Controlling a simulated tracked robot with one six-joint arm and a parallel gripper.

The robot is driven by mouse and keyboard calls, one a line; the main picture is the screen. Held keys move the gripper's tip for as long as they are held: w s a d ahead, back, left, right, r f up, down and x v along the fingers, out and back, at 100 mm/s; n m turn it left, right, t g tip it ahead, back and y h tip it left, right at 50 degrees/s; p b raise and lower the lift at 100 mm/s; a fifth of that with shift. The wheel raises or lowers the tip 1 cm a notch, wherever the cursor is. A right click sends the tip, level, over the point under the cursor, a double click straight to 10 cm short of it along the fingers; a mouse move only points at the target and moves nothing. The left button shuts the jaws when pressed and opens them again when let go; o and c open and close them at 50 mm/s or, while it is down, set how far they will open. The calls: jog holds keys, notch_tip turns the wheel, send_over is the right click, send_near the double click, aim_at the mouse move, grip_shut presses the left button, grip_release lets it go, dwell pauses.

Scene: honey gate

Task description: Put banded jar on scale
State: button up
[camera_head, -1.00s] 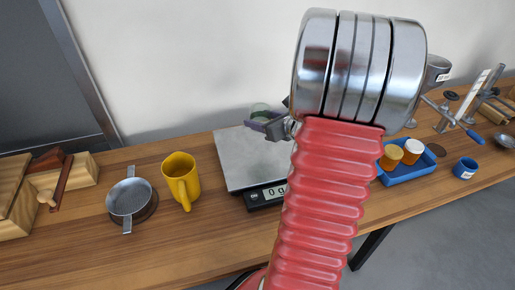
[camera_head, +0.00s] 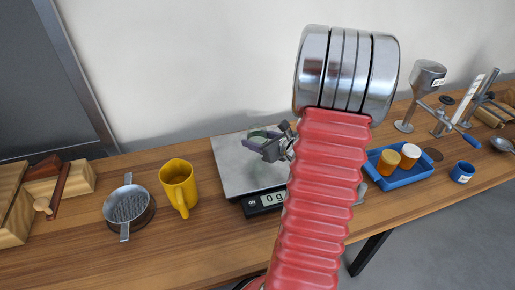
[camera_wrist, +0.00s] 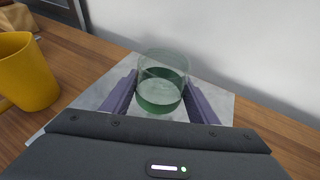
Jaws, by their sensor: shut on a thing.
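A clear glass jar (camera_wrist: 162,82) with green contents stands upright between my fingers in the wrist view. It is small and partly hidden in the head view (camera_head: 257,135), and I cannot clearly make out a band. My gripper (camera_head: 266,146) is shut on the jar, with one purple finger on each side of it. The scale (camera_head: 234,174) has a flat grey plate and a black front with a display reading 0 g. The jar is over the plate; I cannot tell whether it touches it. My arm hides the scale's right part.
A yellow mug (camera_head: 178,185) and a metal strainer (camera_head: 127,207) stand left of the scale. A blue tray (camera_head: 413,177) with two small jars and a blue cup (camera_head: 463,171) are to the right. A wall rises behind the table.

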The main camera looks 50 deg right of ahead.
jog(key=shift+f, duration=2.05)
jog(key=o, duration=1.1)
jog(key=shift+f, duration=0.1)
jog(key=v, duration=1.2)
